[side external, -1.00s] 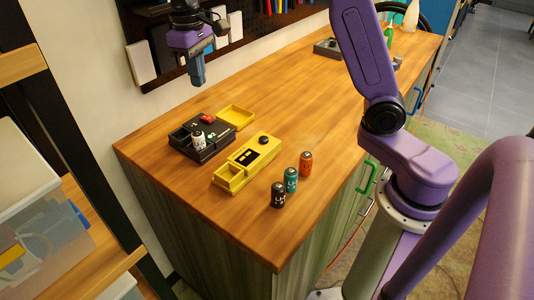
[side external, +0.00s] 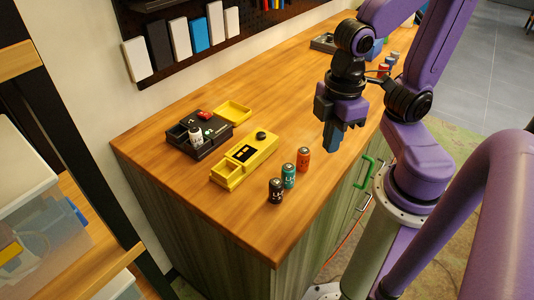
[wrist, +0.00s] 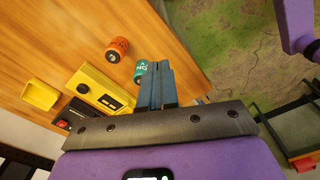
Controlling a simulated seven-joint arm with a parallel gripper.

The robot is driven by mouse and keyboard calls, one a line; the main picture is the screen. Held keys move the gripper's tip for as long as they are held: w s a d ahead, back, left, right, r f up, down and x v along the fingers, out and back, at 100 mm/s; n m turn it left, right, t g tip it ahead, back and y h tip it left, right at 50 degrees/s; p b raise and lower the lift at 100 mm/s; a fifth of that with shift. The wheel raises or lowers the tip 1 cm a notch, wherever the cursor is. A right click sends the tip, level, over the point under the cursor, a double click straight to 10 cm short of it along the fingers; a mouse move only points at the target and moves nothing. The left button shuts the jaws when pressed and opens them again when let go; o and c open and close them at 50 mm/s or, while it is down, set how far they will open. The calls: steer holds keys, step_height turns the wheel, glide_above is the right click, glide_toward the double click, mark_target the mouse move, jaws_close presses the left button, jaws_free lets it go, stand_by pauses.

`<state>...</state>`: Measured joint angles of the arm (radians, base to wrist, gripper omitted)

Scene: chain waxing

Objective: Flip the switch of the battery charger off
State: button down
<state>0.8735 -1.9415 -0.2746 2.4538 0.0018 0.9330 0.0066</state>
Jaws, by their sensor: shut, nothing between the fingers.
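A black box (side external: 206,144) with a small red switch (side external: 204,115) sits near the back left of the wooden counter; I take it for the battery charger.
A yellow device (side external: 245,160) with a black knob lies beside the box. A yellow tray (side external: 233,111) is behind it. Black (side external: 276,190), teal (side external: 289,176) and orange (side external: 303,159) batteries stand near the front edge, close to my gripper. The counter's left front is clear.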

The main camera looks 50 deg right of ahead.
steer(key=c, duration=1.6)
jaws_free()
steer(key=shift+s+d+f, duration=0.25)
steer(key=shift+s+d, duration=0.1)
steer(key=shift+s, duration=0.1)
steer(key=shift+c, duration=0.2)
steer(key=o, duration=0.5)
steer(key=shift+o, duration=0.9)
steer(key=w+a+r+m, duration=0.3)
steer(key=w+a+r, duration=0.1)
steer(key=w, duration=0.7)
steer(key=shift+a, duration=0.8)
step_height(320, 180, up, 5)
steer(key=m, duration=0.9)
glide_above(201, 113)
step_height(201, 113, down, 17)
steer(key=shift+c, duration=0.3)
jaws_close()
